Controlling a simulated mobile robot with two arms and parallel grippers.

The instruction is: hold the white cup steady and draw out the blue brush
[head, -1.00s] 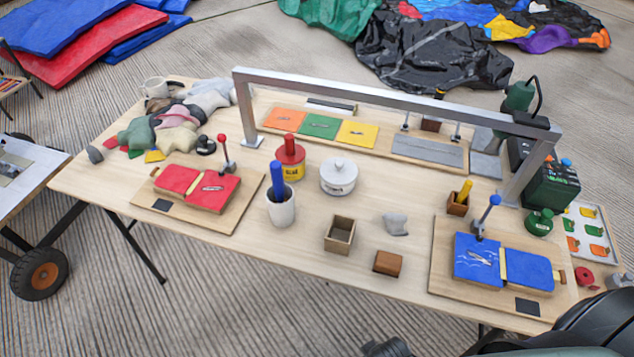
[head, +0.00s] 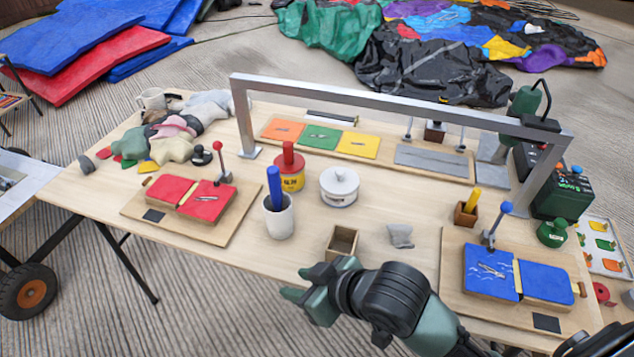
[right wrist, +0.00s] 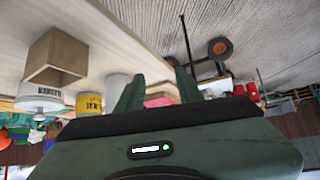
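The white cup (head: 279,220) stands upright on the wooden table, near its front edge. The blue brush (head: 274,186) stands in it, its thick handle sticking up above the rim and its lower end hidden inside. My right gripper (head: 296,283) is in front of the table's front edge, below and slightly right of the cup, not touching it. In the right wrist view the fingers of my right gripper (right wrist: 158,80) are apart with nothing held between them. The white cup (right wrist: 116,89) shows beside the left finger there. My left gripper is not in view.
A small open wooden box (head: 342,241) stands right of the cup. A red-and-yellow can (head: 290,176) and a white lidded pot (head: 339,187) stand behind it. A red padded board (head: 190,204) lies to the left. A metal frame (head: 400,103) spans the table's back.

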